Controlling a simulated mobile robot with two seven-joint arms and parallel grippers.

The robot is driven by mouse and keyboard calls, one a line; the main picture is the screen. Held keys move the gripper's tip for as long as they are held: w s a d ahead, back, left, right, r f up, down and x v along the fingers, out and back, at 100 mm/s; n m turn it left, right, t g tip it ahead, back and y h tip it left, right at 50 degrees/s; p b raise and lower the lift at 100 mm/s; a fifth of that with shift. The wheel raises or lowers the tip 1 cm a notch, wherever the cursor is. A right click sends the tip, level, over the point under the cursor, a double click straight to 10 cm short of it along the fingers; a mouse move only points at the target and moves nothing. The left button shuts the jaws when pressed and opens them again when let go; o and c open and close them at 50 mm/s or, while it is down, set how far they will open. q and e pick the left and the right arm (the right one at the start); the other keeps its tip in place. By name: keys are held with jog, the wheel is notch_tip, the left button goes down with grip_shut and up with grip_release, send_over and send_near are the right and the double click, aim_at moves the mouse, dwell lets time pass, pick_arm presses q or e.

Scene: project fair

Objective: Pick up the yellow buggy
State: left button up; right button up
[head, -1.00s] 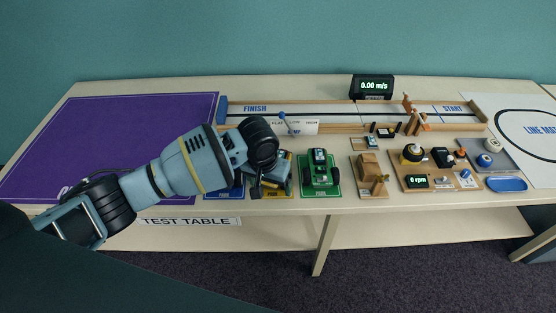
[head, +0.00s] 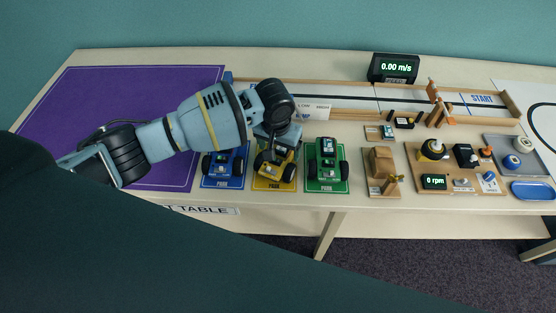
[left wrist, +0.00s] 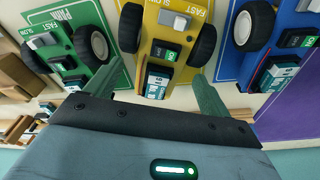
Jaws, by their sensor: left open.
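The yellow buggy (head: 274,168) stands on its yellow parking pad (head: 272,186), between the blue buggy (head: 224,164) and the green buggy (head: 326,161). My left gripper reaches in over its far end in the head view and hides that part; its fingertips are not clear there. In the left wrist view, the open left gripper (left wrist: 153,77) has one finger on each side of the yellow buggy's near end (left wrist: 165,45), with nothing held. I cannot tell whether the fingers touch it. My right gripper is not in view.
The blue buggy and green buggy stand close on either side. A wooden test track (head: 350,92) runs behind, with a speed display (head: 394,68). A wooden block fixture (head: 382,170) and a motor board (head: 450,165) lie right. A purple mat (head: 120,110) lies left, bare where visible.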

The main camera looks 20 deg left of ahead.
aim_at(279, 153)
pick_arm(q)
jog(key=shift+w+f+b, duration=0.15)
jog(key=shift+f+b, duration=0.05)
jog(key=shift+f, duration=1.15)
jog(key=shift+w+f+b, duration=0.1)
jog(key=shift+f+b, duration=0.1)
jog(key=shift+f, duration=1.15)
jog(key=shift+r, duration=0.1)
jog(key=shift+w+r, duration=0.15)
jog(key=c, duration=0.9)
